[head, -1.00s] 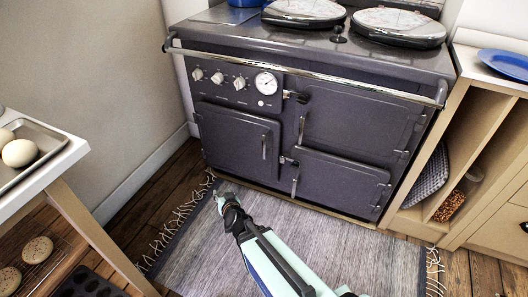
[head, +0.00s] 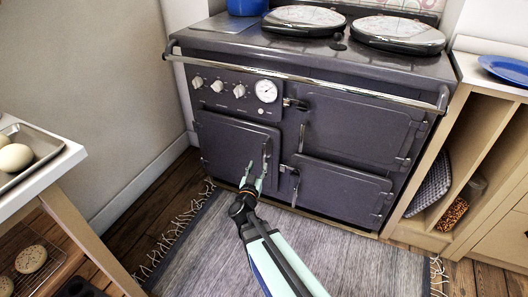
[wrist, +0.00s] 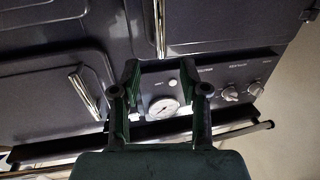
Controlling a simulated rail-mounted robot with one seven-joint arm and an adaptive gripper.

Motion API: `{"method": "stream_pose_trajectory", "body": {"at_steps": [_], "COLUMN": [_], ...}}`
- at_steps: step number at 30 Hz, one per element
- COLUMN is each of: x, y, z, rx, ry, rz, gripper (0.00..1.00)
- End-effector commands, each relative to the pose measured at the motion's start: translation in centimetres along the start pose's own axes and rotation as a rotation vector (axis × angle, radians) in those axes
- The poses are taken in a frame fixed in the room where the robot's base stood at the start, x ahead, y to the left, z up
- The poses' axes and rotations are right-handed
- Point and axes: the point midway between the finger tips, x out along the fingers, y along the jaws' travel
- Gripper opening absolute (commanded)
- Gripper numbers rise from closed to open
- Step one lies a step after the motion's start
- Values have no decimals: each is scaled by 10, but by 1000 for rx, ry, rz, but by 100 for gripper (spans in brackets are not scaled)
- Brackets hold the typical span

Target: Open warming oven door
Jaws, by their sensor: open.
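The dark grey range cooker (head: 300,75) has several doors, all looking shut. I cannot read which door is the warming oven. The lower left door (head: 222,148) has an upright metal handle (head: 266,150) near its right edge. My gripper (head: 254,177) is open and empty, low in front of this door and just below its handle. In the wrist view, which looks upside down, my gripper (wrist: 166,80) has its fingers spread, with a bright handle (wrist: 160,28) beyond the tips, roughly between them. I cannot tell if they touch. The lower right door (head: 340,188) has its own handle (head: 295,185).
A chrome rail (head: 300,75) crosses the cooker front above the dials. A fringed rug (head: 200,240) covers the floor in front. A table with a tray (head: 40,150) stands at left. An open wooden cabinet (head: 470,150) adjoins the cooker at right.

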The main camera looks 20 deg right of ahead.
Motion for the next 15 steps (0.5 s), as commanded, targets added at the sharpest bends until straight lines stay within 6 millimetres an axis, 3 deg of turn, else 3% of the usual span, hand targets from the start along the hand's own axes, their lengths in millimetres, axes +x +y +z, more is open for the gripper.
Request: {"method": "stream_pose_trajectory", "body": {"at_steps": [6, 15], "x": [48, 98], "y": [-2, -1], "z": [4, 2], "rx": [1, 2], "ry": [1, 1], "rz": [1, 0], "gripper": [44, 44]}}
